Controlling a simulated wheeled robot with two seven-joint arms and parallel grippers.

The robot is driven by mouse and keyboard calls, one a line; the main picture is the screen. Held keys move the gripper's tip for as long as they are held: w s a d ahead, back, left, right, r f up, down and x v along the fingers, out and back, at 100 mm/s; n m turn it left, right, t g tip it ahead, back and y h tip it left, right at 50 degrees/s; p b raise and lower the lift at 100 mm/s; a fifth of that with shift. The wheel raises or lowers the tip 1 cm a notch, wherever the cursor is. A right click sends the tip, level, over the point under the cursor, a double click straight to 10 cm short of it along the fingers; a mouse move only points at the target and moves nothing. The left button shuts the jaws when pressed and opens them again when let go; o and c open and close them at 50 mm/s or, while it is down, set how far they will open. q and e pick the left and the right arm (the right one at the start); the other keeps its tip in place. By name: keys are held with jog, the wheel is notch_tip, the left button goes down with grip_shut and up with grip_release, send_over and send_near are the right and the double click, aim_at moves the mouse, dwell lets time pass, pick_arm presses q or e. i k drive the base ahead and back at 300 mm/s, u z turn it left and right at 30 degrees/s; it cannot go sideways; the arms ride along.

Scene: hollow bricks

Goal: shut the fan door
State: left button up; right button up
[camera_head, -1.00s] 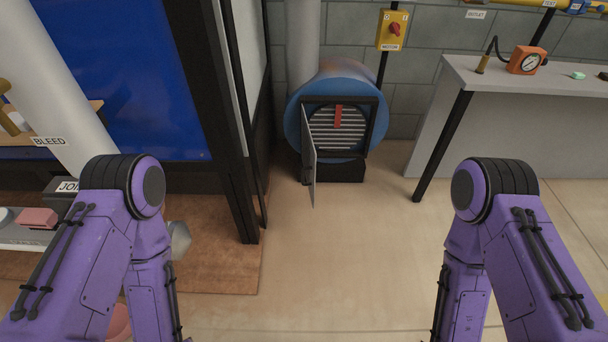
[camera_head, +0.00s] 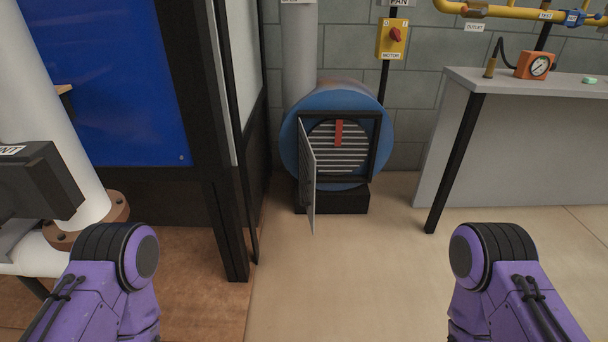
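The blue round fan housing (camera_head: 333,101) stands on a black base against the back wall, ahead of me. Its square dark frame surrounds a grille of slats (camera_head: 350,158) with a red strip (camera_head: 339,133) on it. The grey fan door (camera_head: 308,176) is hinged on the left side of the frame and stands open, swung out toward me, seen nearly edge-on. Both my purple arms show at the bottom of the view, left and right, well short of the door. Neither gripper is in view.
A yellow motor switch box (camera_head: 392,39) with a red knob hangs right of the fan. A grey bench (camera_head: 520,79) with an orange gauge (camera_head: 535,65) stands at right. A black post (camera_head: 222,200) and a white pipe (camera_head: 50,120) are at left. The floor ahead (camera_head: 340,275) is clear.

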aim_at(307, 161)
jog(key=u, duration=0.5)
jog(key=k, duration=1.1)
jog(key=z, duration=0.2)
jog(key=i, duration=1.6)
jog(key=u, duration=0.75)
